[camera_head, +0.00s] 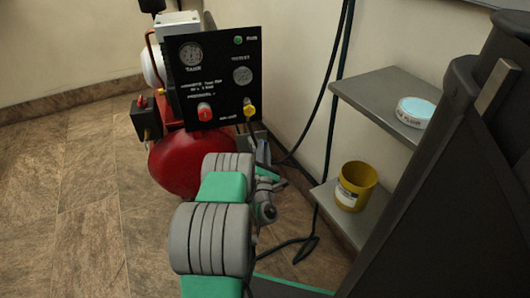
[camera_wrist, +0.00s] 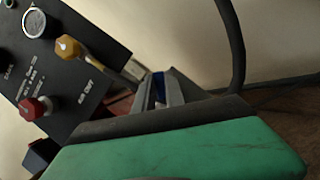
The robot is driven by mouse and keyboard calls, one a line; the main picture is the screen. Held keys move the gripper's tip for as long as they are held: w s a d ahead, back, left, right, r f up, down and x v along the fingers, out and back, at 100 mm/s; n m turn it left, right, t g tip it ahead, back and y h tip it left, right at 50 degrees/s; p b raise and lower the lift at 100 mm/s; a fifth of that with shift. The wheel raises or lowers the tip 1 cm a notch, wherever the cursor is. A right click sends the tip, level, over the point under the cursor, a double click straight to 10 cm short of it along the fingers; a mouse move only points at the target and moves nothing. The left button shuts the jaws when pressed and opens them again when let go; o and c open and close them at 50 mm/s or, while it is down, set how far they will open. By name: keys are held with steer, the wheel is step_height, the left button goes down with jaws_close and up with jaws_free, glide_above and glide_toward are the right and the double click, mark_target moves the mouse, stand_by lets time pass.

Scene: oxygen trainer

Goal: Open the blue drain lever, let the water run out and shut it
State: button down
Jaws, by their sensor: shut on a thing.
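The blue drain lever (camera_wrist: 159,87) shows as a small blue strip between the fingers of my gripper (camera_wrist: 158,95) in the wrist view. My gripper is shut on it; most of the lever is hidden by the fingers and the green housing. In the head view my gripper (camera_head: 262,150) is low beside the right end of the red tank (camera_head: 178,164), below the black panel (camera_head: 213,78). The lever cannot be made out clearly there. No running water is visible, and the drain outlet is hidden.
The panel carries a red knob (camera_head: 205,111) and a yellow knob (camera_head: 249,109) close above my gripper. Dark hoses hang along the wall to the right. The left floor is clear.

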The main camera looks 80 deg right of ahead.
steer(key=shift+w+a+r+n+t, duration=0.15)
steer(key=shift+n+t, duration=0.35)
steer(key=shift+n, duration=0.4)
steer(key=shift+w+a+r+n+t, duration=0.15)
steer(key=shift+n+t, duration=0.35)
steer(key=shift+n, duration=0.4)
steer(key=shift+d+f, duration=0.1)
steer(key=c, duration=1.4)
jaws_free()
steer(key=p+v, duration=0.1)
steer(key=v, duration=0.6)
steer(key=shift+a, duration=0.35)
steer(key=shift+s+f, duration=0.1)
